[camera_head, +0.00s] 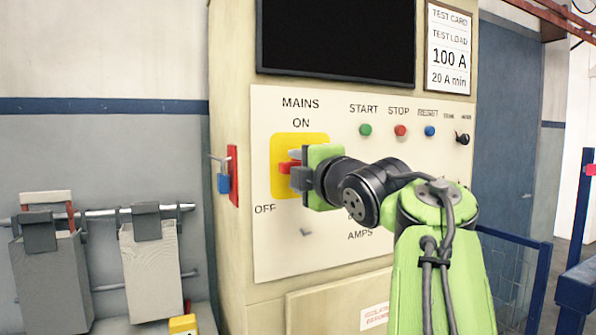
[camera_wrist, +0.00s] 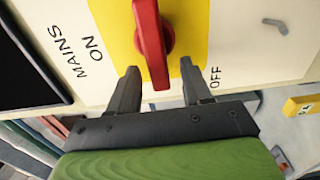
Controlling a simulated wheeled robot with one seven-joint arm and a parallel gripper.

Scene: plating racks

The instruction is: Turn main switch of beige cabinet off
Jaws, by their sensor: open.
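The beige cabinet (camera_head: 230,60) stands in the middle of the head view. Its main switch is a red handle (camera_head: 286,168) on a yellow plate (camera_head: 283,187), with ON printed above and OFF at lower left. The red handle (camera_wrist: 152,42) shows larger in the wrist view, between the ON and OFF labels and pointing squarely at neither. My gripper (camera_head: 298,170) is at the switch and hides part of it in the head view. In the wrist view my gripper (camera_wrist: 160,72) is open, one finger on each side of the handle's near end, with gaps visible.
Green (camera_head: 365,130), red (camera_head: 400,130) and blue (camera_head: 430,131) buttons sit right of the switch. A red bracket with a blue padlock (camera_head: 223,183) is on the cabinet's left side. Grey boxes hang on a rail (camera_head: 100,213) at left. A blue railing (camera_head: 520,270) stands at right.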

